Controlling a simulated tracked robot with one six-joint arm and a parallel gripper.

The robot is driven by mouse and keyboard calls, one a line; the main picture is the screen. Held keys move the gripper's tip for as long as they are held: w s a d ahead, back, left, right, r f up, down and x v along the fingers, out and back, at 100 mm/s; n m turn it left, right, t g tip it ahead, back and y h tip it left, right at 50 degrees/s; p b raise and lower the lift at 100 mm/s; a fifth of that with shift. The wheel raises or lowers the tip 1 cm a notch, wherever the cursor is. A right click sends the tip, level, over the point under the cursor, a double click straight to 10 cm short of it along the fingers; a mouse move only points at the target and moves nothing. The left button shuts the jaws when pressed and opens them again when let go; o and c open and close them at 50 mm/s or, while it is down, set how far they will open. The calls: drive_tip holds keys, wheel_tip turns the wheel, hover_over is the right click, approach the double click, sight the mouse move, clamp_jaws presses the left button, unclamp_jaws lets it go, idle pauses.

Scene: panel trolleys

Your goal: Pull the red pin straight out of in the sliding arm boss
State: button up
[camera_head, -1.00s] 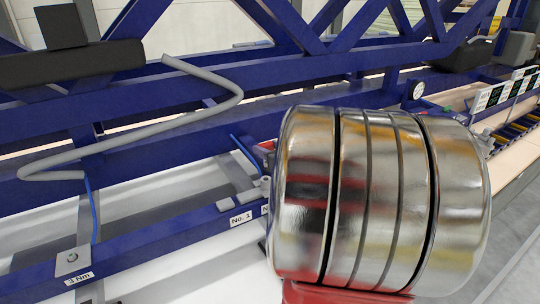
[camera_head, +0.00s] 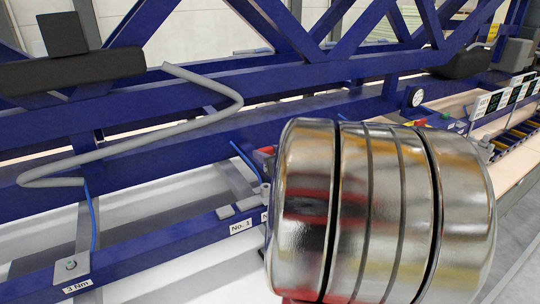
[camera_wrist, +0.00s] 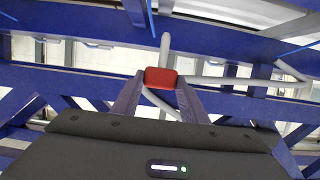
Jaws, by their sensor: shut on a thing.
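In the wrist view a red block-shaped head, which I take to be the red pin (camera_wrist: 161,78), sits between the tips of my gripper (camera_wrist: 160,88). The two dark fingers touch its sides, and my gripper is shut on it. A grey bar (camera_wrist: 164,50) shows right behind the red head. The pin's shank and the boss are hidden, so I cannot tell whether the pin is still inside the boss. In the head view my shiny arm link covers the middle right, and my gripper does not show.
Blue frame beams (camera_head: 180,120) fill the background. A bent grey tube (camera_head: 130,148) runs along them at the left. A dark block (camera_head: 70,67) sits at the upper left. Labelled plates, "3 Nm" (camera_head: 77,286) and "No. 1" (camera_head: 241,227), lie on the lower beam.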

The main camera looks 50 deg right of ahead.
drive_tip(key=shift+r, duration=0.7)
idle(0.3)
wheel_tip(320, 180, up, 9)
idle(2.3)
idle(0.5)
